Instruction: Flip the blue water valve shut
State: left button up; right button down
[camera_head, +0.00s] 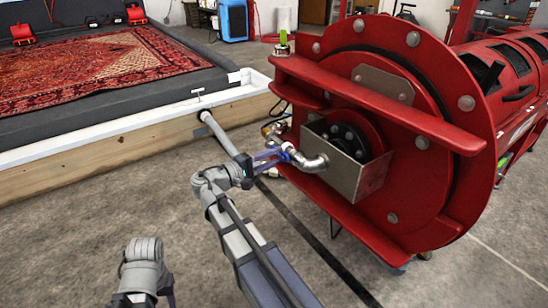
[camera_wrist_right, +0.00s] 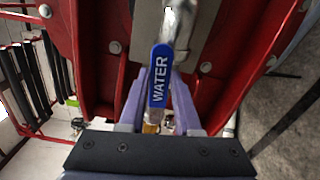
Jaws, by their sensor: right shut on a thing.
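The blue water valve handle (camera_wrist_right: 159,76), marked WATER in white, stands lengthwise in the middle of the right wrist view. It joins a metal fitting at its top end. In the head view the blue handle (camera_head: 287,149) is small, beside the steel pipe elbow (camera_head: 310,161) on the red machine's end. My right gripper (camera_head: 270,157) reaches it from the left, its purple fingers on both sides of the handle and shut on it. The fingers partly hide the handle in the head view.
The large red drum machine (camera_head: 415,130) fills the right side, with a protruding metal box (camera_head: 345,168) close to the valve. A white-topped wooden curb (camera_head: 120,150) borders the pit with a patterned rug (camera_head: 95,70). Concrete floor (camera_head: 80,235) in front is clear.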

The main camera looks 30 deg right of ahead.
jog(key=r+n+p, duration=0.1)
jog(key=n, duration=0.1)
jog(key=w+r+n+p, duration=0.1)
jog(key=r+n, duration=0.1)
jog(key=shift+p, duration=0.4)
notch_tip(320, 180, up, 3)
jog(key=n+p, duration=0.3)
jog(key=n, duration=0.6)
send_over(272, 147)
jog(key=w+a, duration=0.1)
jog(key=a, duration=0.1)
jog(key=shift+w+a+r+n, duration=0.1)
jog(key=shift+w+r+n, duration=0.1)
jog(key=shift+w+n, duration=1.2)
jog(key=shift+s+n, duration=0.15)
jog(key=shift+n, duration=0.25)
jog(key=c, duration=0.6)
grip_release()
